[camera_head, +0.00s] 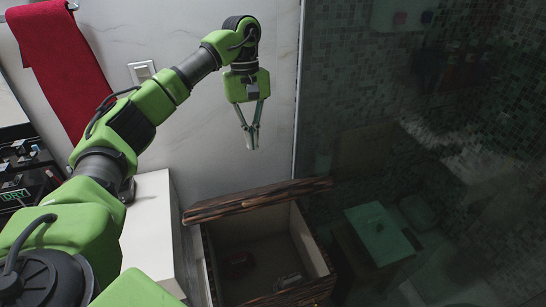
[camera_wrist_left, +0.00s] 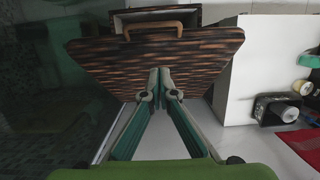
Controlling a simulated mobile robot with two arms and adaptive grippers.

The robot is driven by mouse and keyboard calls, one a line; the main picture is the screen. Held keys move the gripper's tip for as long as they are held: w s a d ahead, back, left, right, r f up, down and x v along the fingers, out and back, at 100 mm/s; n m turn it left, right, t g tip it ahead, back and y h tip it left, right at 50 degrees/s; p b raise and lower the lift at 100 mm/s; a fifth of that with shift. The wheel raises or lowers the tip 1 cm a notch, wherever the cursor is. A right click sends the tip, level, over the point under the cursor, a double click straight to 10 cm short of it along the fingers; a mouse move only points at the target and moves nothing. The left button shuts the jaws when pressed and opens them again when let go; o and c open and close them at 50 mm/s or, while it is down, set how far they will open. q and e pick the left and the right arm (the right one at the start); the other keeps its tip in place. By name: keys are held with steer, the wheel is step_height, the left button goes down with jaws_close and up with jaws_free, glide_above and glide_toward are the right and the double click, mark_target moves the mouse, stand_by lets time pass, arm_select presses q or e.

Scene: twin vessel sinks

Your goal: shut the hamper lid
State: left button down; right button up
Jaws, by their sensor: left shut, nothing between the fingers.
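The hamper (camera_head: 318,256) is a dark brown woven box with a pale lining, at the bottom middle of the head view. Its lid (camera_head: 258,200) stands raised at the back, seen nearly edge-on, and the inside is exposed. In the left wrist view the lid's brown outer face (camera_wrist_left: 110,58) fills the upper middle, with a tan handle (camera_wrist_left: 153,27) at its far edge. My left gripper (camera_head: 251,146) points down near the wall, above and behind the lid. It is shut and empty; its fingertips (camera_wrist_left: 158,72) overlap the lid in the wrist view. My right gripper is out of view.
A white cabinet (camera_head: 150,230) stands left of the hamper. The marble wall (camera_head: 215,150) is close behind it, and dark glass (camera_head: 350,120) rises on the right. A red towel (camera_head: 62,60) hangs upper left. A green-topped box (camera_head: 382,232) shows at the right.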

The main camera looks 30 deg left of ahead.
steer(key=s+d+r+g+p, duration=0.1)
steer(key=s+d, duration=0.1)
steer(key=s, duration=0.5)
arm_select(q)
steer(key=p, duration=0.2)
glide_toward(258, 198)
steer(key=shift+w+a+f, duration=0.15)
steer(key=shift+f, duration=0.4)
steer(key=shift+s+d+f+p, duration=0.85)
steer(key=shift+d+f+p, duration=0.15)
steer(key=shift+f+p, duration=0.15)
steer(key=shift+s+d+f, duration=0.15)
steer(key=shift+s+d, duration=0.05)
steer(key=shift+s+d+f, duration=0.1)
steer(key=shift+d+f, duration=0.05)
steer(key=shift+f, duration=0.15)
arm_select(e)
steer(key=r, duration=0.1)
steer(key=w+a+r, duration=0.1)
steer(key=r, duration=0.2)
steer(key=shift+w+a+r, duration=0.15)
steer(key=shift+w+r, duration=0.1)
